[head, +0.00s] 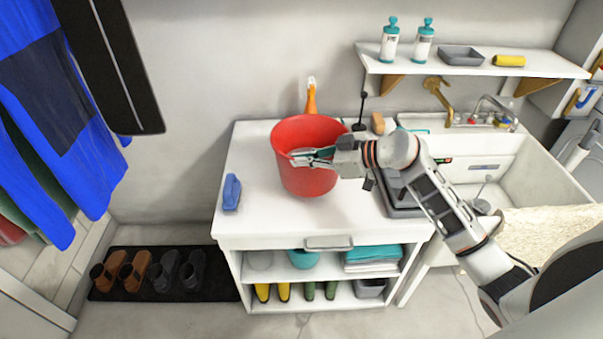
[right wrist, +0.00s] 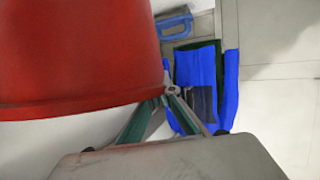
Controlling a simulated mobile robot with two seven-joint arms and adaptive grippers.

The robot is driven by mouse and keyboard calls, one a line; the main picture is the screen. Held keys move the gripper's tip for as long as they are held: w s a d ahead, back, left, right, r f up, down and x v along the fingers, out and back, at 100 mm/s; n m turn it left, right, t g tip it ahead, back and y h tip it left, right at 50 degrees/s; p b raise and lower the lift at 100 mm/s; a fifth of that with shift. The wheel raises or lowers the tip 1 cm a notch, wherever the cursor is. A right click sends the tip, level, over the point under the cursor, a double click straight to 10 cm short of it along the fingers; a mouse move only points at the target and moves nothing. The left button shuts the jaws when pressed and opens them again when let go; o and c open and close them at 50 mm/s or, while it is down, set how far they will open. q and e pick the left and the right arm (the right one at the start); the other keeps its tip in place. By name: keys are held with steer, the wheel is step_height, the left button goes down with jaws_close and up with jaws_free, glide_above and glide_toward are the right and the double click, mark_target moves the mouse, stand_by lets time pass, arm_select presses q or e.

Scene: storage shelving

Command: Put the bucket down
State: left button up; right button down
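The red bucket (head: 305,183) is upright over the white cabinet top (head: 255,215), near its middle. Its base looks to be at the top, but I cannot tell whether it touches. My right gripper (head: 298,158) reaches in from the right, across the bucket's near rim. In the right wrist view the bucket (right wrist: 75,50) fills the upper left, and the fingers (right wrist: 167,96) come together at the edge of its rim. The gripper looks shut on the rim; the exact contact is partly hidden. My left gripper is not in view.
A blue brush (head: 231,192) lies left of the bucket. An orange-handled tool (head: 311,98) stands behind it. A dark grey tray (head: 400,200) and the sink (head: 560,180) are to the right. A shelf (head: 480,65) with bottles hangs above. The cabinet top's front left is clear.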

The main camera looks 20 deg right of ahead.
step_height(320, 180, down, 4)
steer(key=shift+f+b, duration=0.25)
steer(key=shift+b, duration=0.05)
steer(key=c, duration=2.3)
jaws_free()
steer(key=shift+f, duration=0.15)
